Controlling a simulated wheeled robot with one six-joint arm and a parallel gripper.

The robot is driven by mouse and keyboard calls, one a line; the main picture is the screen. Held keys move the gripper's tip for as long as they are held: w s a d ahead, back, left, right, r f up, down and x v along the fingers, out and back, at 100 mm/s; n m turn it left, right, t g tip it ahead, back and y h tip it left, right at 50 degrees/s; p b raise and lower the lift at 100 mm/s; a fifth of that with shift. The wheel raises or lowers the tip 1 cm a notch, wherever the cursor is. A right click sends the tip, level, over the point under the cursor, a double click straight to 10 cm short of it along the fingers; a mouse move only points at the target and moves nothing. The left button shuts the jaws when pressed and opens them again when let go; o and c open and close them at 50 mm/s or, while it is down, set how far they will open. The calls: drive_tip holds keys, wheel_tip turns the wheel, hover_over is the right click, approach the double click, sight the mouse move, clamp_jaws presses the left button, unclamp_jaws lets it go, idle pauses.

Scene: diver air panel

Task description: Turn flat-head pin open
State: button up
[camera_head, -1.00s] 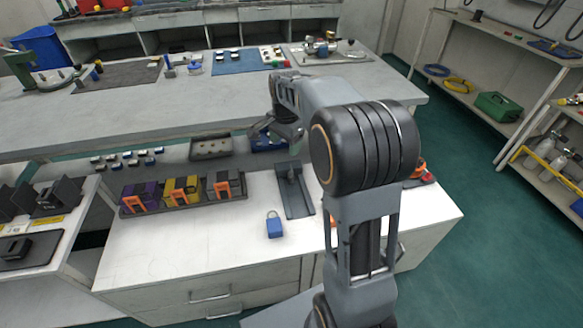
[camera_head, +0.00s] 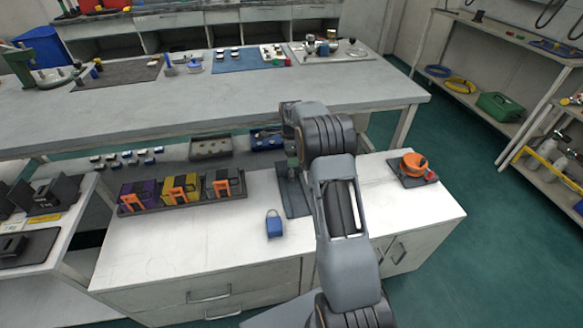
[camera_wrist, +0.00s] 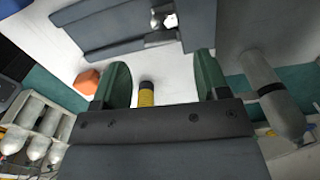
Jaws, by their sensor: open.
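My gripper (camera_wrist: 161,82) is open in the wrist view, its two green fingers apart. A short yellow cylinder with a dark end (camera_wrist: 147,95) shows between the fingers, nearer the left one. I cannot tell whether it touches either finger or how far below it is. In the head view my wrist hangs above a dark grey plate (camera_head: 293,197) on the white cabinet, and my arm hides part of that plate. I cannot make out a flat-head pin for certain in either view.
An orange round part on a dark base (camera_head: 413,164) sits at the cabinet's right. A blue padlock (camera_head: 273,224) stands left of my arm, and a tray of coloured blocks (camera_head: 183,203) lies farther left. A long grey bench (camera_head: 200,108) runs behind. The cabinet's front left is clear.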

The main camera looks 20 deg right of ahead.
sight(292, 172)
drive_tip(key=shift+f+b, duration=0.3)
drive_tip(key=shift+f, duration=2.4)
drive_tip(key=shift+c, duration=0.2)
drive_tip(key=c, duration=0.9)
